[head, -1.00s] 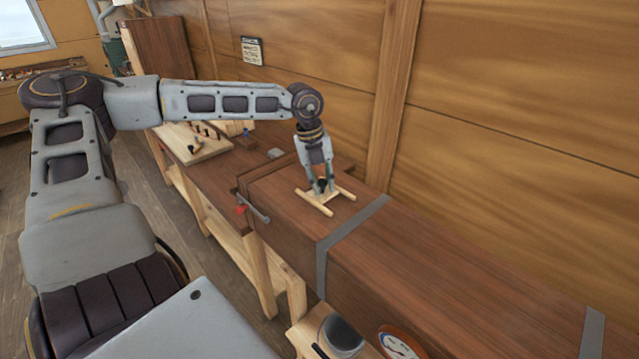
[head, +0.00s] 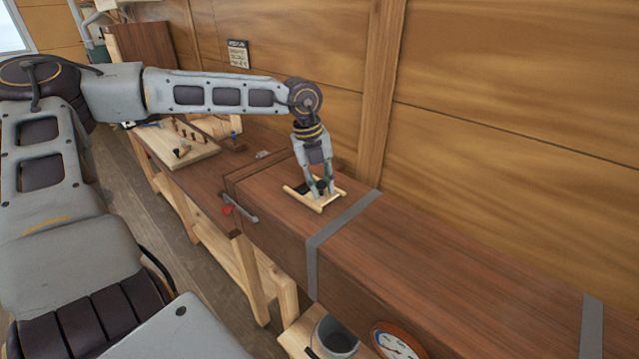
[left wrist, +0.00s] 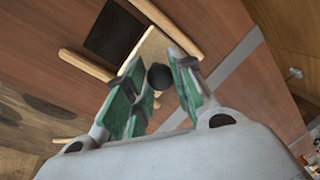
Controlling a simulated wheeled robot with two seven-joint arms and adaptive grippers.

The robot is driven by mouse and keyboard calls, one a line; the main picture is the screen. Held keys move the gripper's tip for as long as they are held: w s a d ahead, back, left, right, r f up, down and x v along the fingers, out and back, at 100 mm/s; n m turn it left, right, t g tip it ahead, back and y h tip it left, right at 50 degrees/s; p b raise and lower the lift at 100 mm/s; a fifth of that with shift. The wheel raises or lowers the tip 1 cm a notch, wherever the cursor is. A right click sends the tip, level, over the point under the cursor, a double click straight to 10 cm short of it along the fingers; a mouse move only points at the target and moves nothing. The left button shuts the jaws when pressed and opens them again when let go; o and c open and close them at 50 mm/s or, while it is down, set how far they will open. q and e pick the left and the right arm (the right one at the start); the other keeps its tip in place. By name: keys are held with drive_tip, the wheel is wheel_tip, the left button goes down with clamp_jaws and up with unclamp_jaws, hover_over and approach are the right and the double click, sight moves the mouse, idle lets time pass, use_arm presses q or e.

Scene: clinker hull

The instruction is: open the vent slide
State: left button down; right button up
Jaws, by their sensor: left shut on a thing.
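The vent slide is a pale wooden panel (left wrist: 150,50) with a round black knob (left wrist: 159,76), set between two pale wooden rails (left wrist: 87,66) on top of a long brown wooden box. In the left wrist view a dark square opening (left wrist: 112,33) shows between the rails, beyond the panel. The rails also show in the head view (head: 300,197). My left gripper (head: 321,190) points down at the slide and is shut on the knob; its green-padded fingers stand either side of the knob in the left wrist view (left wrist: 158,88). My right gripper is out of view.
A grey strap (head: 345,225) crosses the box top right of the slide. A red-tipped lever (head: 240,208) is at the box's left edge. A pale board with pegs (head: 180,143) lies farther back. A grey pot (head: 337,335) and a round dial (head: 398,345) are in front. A wooden wall stands behind.

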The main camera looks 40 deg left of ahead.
sight(312, 197)
use_arm(q)
drive_tip(key=c, duration=1.2)
unclamp_jaws()
drive_tip(key=shift+r, duration=0.1)
drive_tip(key=shift+s+a+r, duration=0.25)
drive_tip(key=shift+s+r, duration=0.05)
drive_tip(key=shift+r, duration=1.65)
drive_tip(key=shift+s+a+r, duration=0.25)
drive_tip(key=shift+r, duration=1.7)
drive_tip(key=shift+s+a+r, duration=0.25)
drive_tip(key=shift+s+r, duration=0.05)
drive_tip(key=shift+r, duration=1.65)
